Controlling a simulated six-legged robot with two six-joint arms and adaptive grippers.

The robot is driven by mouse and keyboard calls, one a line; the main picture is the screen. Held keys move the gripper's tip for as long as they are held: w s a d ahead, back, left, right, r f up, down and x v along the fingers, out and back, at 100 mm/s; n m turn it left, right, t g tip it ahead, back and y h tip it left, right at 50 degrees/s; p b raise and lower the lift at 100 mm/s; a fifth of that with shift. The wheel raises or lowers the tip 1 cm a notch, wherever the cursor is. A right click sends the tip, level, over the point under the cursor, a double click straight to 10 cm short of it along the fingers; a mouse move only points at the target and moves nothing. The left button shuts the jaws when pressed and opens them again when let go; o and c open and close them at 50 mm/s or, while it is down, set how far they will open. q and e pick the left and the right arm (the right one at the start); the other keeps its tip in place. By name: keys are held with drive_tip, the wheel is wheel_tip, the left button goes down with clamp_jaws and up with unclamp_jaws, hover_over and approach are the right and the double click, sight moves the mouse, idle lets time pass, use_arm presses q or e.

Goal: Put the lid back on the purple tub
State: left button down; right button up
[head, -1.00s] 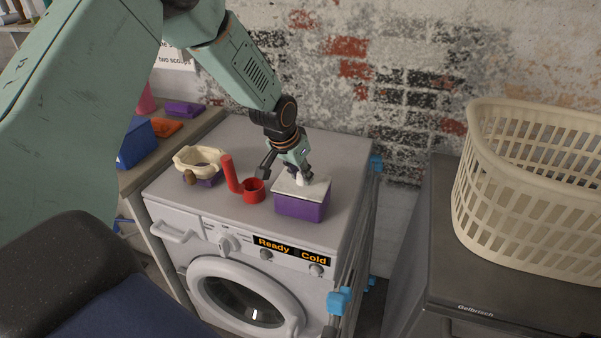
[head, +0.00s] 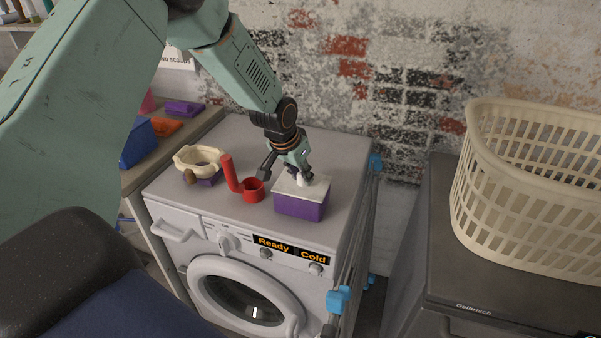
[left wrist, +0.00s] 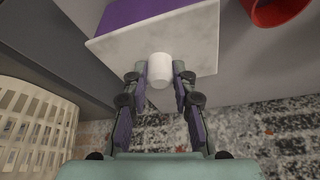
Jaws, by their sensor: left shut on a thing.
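The purple tub (head: 299,207) stands on top of the washing machine, near its front right. The pale marbled lid (head: 316,187) with a white knob lies over the tub's top; in the left wrist view the lid (left wrist: 190,42) hides most of the tub (left wrist: 130,12). My left gripper (head: 302,176) is above the lid. Its fingers are shut on the white knob (left wrist: 160,70), one on each side. Whether the lid is fully seated is hard to tell from these views. My right gripper is not in view.
A red scoop (head: 252,190) stands close left of the tub. The washing machine (head: 170,208) has bare top behind the tub. A cream laundry basket (head: 520,230) stands on the right.

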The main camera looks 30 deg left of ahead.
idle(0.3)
use_arm(q)
drive_tip(key=c, duration=1)
unclamp_jaws()
drive_tip(key=o, duration=0.5)
drive_tip(key=shift+r, duration=0.1)
drive_tip(key=shift+r+p, duration=3.45)
drive_tip(key=shift+p, duration=0.1)
drive_tip(key=shift+c, duration=0.5)
